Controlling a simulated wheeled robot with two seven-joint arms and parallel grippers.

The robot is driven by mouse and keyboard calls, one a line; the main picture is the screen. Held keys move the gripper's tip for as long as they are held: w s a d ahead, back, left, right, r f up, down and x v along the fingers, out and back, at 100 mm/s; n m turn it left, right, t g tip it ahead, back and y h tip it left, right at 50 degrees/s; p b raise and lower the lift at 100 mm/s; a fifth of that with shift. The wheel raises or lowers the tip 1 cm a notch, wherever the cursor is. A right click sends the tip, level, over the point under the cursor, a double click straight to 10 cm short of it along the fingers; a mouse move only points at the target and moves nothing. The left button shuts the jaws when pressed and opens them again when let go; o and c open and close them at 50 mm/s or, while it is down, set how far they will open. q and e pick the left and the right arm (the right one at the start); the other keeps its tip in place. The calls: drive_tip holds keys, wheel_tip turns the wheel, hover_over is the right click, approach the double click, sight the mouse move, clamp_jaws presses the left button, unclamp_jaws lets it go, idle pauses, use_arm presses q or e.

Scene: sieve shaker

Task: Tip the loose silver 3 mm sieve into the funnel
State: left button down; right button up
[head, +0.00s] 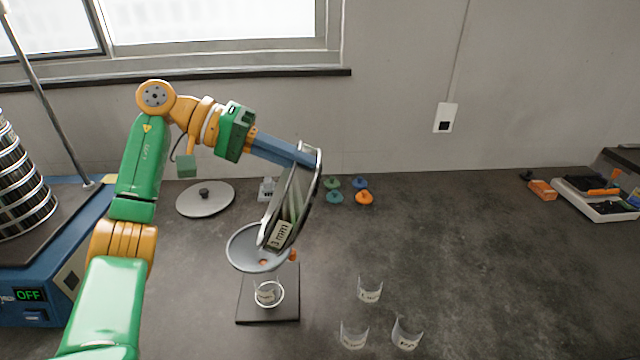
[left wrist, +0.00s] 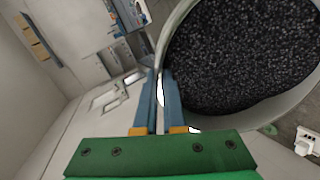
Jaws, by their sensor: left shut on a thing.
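The silver 3 mm sieve (head: 312,190), with a "3 mm" label, is tilted steeply on its side above the grey funnel (head: 240,250). Its lower edge is over the funnel mouth; I cannot tell whether they touch. My left gripper (head: 300,155) is shut on the sieve's upper rim. In the left wrist view the blue fingers (left wrist: 161,85) pinch the sieve wall (left wrist: 178,35), and a dark, speckled surface (left wrist: 240,60) fills its inside. A small orange piece (head: 264,262) shows in the funnel. A clear cup (head: 266,293) stands beneath it on a dark stand base (head: 247,308). My right gripper is out of view.
A sieve shaker (head: 32,260) reading OFF, with a sieve stack, stands at left. A round grey lid (head: 206,199) lies behind the funnel. Several coloured knobs (head: 364,198) lie behind it to the right. Clear labelled cups (head: 369,289) stand front right. The right bench is mostly clear.

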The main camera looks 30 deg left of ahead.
use_arm(q)
drive_tip(key=s+a+t+h+b, duration=0.2)
drive_tip(key=s+a+h+b, duration=0.1)
drive_tip(key=a, duration=0.3)
drive_tip(key=s+a+t+h+b, duration=0.2)
drive_tip(key=s+a+h+b, duration=0.1)
drive_tip(key=a+h, duration=0.2)
drive_tip(key=shift+a+f, duration=0.35)
drive_tip(key=shift+a, duration=0.45)
idle(0.4)
drive_tip(key=w+d+r+g+y, duration=0.1)
drive_tip(key=w+d+y, duration=0.1)
drive_tip(key=d, duration=0.4)
drive_tip(key=shift+w+r+g+y+p, duration=0.3)
drive_tip(key=shift+w+r+g+y, duration=0.1)
drive_tip(key=shift+y, duration=0.4)
